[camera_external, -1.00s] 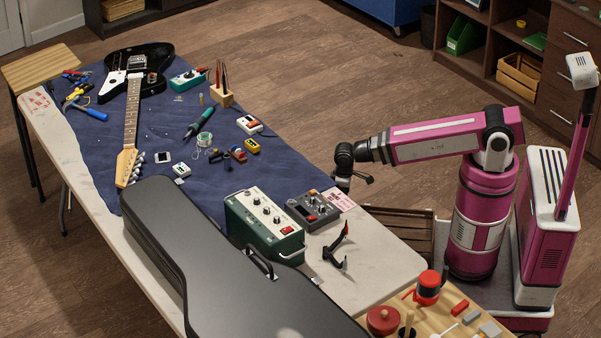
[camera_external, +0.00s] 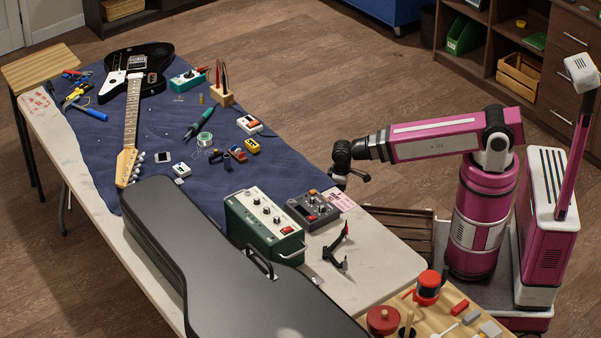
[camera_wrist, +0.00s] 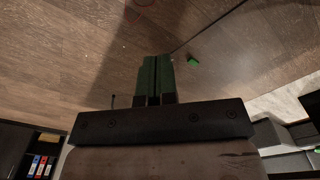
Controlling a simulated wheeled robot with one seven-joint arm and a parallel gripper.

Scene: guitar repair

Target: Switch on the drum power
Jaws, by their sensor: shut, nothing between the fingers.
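A dark grey box with knobs and a small screen (camera_external: 313,209), which looks like the drum machine, lies on the table's right edge in the external view. A red spot shows on its top; I cannot read its labels or tell its switch state. A green and cream box with knobs and a red switch (camera_external: 264,226) stands to its left. My gripper (camera_external: 352,181) is up and right of the grey box, apart from it. In the wrist view its two green fingers (camera_wrist: 155,76) are together and empty, over the floor; neither box shows there.
A black guitar case (camera_external: 215,265) lies along the front of the table. A black stand-like item (camera_external: 338,248) is close to the grey box. A blue cloth (camera_external: 260,165) carries tools and a guitar (camera_external: 135,80). A wooden crate (camera_external: 405,222) is beside the table.

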